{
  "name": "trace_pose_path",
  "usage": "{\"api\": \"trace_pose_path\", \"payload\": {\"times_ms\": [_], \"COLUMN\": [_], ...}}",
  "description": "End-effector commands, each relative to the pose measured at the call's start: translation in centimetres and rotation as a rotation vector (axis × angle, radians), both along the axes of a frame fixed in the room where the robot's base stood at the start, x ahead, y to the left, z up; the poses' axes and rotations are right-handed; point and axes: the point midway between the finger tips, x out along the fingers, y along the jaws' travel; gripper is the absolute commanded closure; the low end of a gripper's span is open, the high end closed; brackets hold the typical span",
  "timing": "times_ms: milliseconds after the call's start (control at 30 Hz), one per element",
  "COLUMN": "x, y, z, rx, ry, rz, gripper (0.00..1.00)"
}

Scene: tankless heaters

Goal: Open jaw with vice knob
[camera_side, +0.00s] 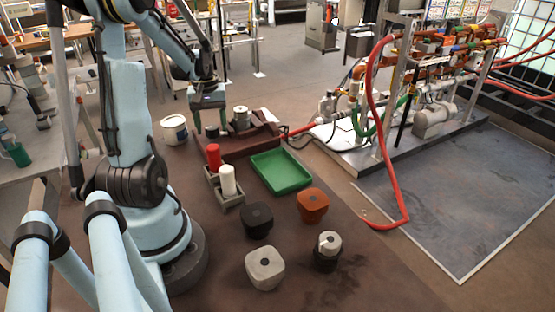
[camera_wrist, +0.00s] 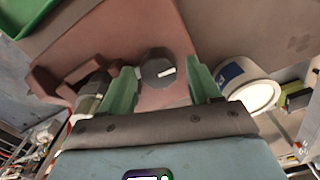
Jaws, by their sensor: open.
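The reddish-brown vice (camera_side: 258,138) stands on the brown mat, with a metal cylinder (camera_side: 241,118) upright at its jaws. The cylinder also shows in the wrist view (camera_wrist: 90,104), beside the vice's brown jaw (camera_wrist: 62,84). The vice knob (camera_wrist: 157,72) is dark grey, faceted, with a white mark. My gripper (camera_side: 211,124) points down at the vice's left end. Its green fingers are open in the wrist view (camera_wrist: 160,66), one on each side of the knob. A gap shows at each side, so I see no grip on it.
A white can (camera_side: 174,130) stands left of the vice, close to one finger in the wrist view (camera_wrist: 248,92). A green tray (camera_side: 281,172), a grey holder (camera_side: 225,192) with red and white cylinders, and several knob-like blocks (camera_side: 265,267) lie in front.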

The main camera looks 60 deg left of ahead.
Motion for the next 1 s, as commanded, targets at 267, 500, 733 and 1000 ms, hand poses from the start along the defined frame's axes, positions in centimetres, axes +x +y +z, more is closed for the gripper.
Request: {"api": "trace_pose_path", "payload": {"times_ms": [267, 500, 733, 1000], "x": [0.23, 0.27, 0.25, 0.25], "y": [-0.13, -0.17, -0.2, -0.25], "z": [-0.02, -0.02, -0.01, -0.01], "rx": [-0.003, -0.002, -0.002, -0.001], "ry": [-0.004, -0.004, -0.002, -0.001], "rz": [-0.22, -0.482, -0.731, -1.023], "gripper": [0.33, 0.33, 0.33, 0.33]}}
